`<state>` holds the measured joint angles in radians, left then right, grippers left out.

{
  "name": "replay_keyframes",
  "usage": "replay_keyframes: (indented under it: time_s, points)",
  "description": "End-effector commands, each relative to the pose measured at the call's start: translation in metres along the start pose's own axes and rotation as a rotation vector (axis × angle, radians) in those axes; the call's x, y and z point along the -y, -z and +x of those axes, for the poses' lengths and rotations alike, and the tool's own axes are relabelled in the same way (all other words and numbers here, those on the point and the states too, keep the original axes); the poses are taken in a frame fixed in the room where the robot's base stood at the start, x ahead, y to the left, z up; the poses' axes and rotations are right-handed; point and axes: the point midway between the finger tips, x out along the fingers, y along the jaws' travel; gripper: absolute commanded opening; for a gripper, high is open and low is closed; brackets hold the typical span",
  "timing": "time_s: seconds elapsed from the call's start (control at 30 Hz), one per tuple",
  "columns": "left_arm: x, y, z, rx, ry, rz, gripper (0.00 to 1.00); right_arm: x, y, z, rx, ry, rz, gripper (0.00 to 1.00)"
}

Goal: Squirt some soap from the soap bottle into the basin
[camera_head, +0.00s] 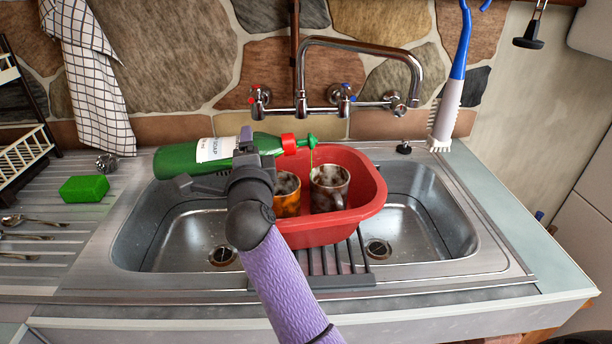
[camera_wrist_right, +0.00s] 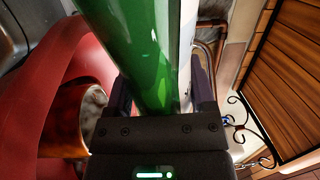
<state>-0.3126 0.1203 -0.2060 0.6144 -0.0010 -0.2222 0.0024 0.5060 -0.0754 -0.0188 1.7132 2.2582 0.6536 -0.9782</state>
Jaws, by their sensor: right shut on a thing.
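The green soap bottle (camera_head: 185,159), with a white label, red collar and green nozzle, lies nearly level in the air. My right gripper (camera_head: 247,160) is shut around it, and the nozzle points right, over the red basin (camera_head: 362,213). A thin line seems to hang below the nozzle tip, above the mugs; I cannot tell whether it is soap. In the right wrist view the bottle (camera_wrist_right: 128,45) sits between my two fingers, with the red basin (camera_wrist_right: 60,75) to the left. My left gripper is not in view.
The basin holds a brown mug (camera_head: 329,188) and an orange-brown mug (camera_head: 287,200), and stands across the middle of the double sink (camera_head: 455,235). The tap (camera_head: 360,45) arches behind. A green sponge (camera_head: 84,189) lies on the left drainboard. A blue-and-white brush (camera_head: 449,100) stands at right.

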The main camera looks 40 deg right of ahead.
Motion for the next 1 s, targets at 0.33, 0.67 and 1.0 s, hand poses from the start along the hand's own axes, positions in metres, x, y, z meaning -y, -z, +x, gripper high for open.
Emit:
replay_keyframes:
  time_s: [0.33, 0.67, 1.0]
  points:
    - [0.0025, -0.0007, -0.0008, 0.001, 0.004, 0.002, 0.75, 0.0012, -0.0001, 0.0001, -0.002, 0.002, 0.022, 0.0]
    - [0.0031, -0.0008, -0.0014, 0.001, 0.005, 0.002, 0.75, 0.0013, -0.0002, 0.0001, -0.003, 0.002, 0.042, 0.0]
    - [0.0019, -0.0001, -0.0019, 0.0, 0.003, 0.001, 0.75, 0.0013, -0.0001, 0.0001, -0.005, 0.002, 0.063, 0.0]
